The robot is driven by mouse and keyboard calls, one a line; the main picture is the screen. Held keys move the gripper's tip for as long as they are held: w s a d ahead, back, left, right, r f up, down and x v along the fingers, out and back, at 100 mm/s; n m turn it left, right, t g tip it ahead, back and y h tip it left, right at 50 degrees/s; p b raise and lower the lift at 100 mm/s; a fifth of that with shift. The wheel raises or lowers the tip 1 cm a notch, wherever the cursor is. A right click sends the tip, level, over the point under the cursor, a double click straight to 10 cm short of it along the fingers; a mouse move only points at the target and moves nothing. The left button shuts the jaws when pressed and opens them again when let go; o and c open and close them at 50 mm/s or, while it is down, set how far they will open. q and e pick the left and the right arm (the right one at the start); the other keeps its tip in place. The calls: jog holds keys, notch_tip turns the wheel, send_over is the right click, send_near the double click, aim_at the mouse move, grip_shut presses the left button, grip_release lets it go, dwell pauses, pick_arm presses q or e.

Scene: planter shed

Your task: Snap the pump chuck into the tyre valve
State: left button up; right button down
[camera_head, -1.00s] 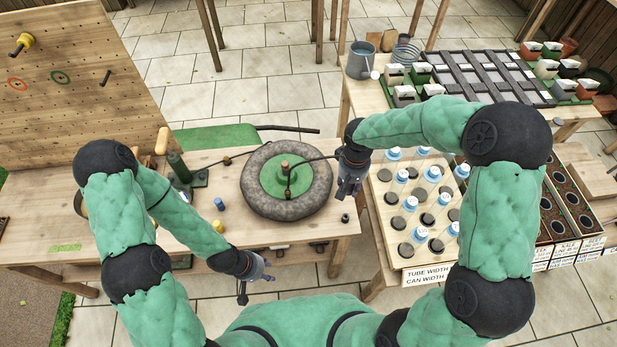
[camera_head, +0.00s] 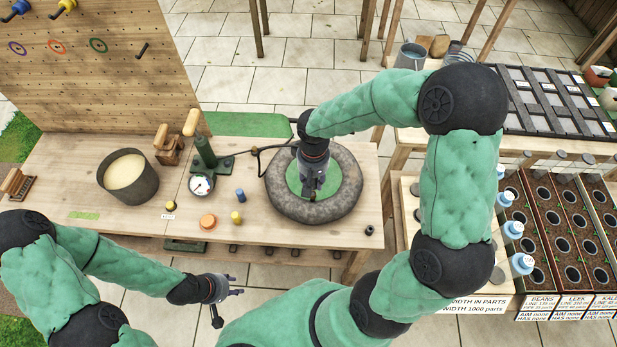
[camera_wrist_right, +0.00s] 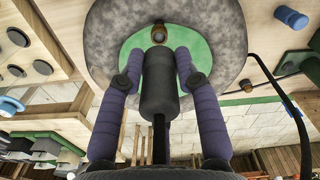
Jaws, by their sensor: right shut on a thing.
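The grey tyre (camera_head: 345,205) lies flat on the bench around a green hub (camera_head: 294,181). In the right wrist view, a brass-coloured valve (camera_wrist_right: 158,35) stands out against the green hub. My right gripper (camera_head: 312,190) is over the hub. It is shut on the dark cylindrical pump chuck (camera_wrist_right: 160,85), with purple-grey fingers on both sides. The chuck's far end lies just short of the valve in the picture; I cannot tell whether they touch. My left gripper (camera_head: 232,302) is empty, its fingers apart, in front of the bench.
The green pump (camera_head: 205,155) with a round gauge (camera_head: 201,186) stands left of the tyre, its black hose (camera_head: 262,155) running toward the tyre. A dark bucket (camera_head: 128,178), small caps and cylinders share the bench. Racks and planting trays (camera_head: 570,225) stand at right.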

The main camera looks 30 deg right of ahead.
aim_at(313, 193)
jog(key=shift+f, duration=0.1)
dwell(0.3)
jog(key=shift+f+b, duration=1.8)
jog(key=shift+f, duration=0.2)
jog(key=shift+f+b, duration=1.05)
jog(key=shift+f, duration=0.15)
jog(key=c, duration=0.8)
grip_release()
jog(key=shift+r, duration=0.1)
notch_tip(313, 193, up, 12)
jog(key=shift+f, duration=0.1)
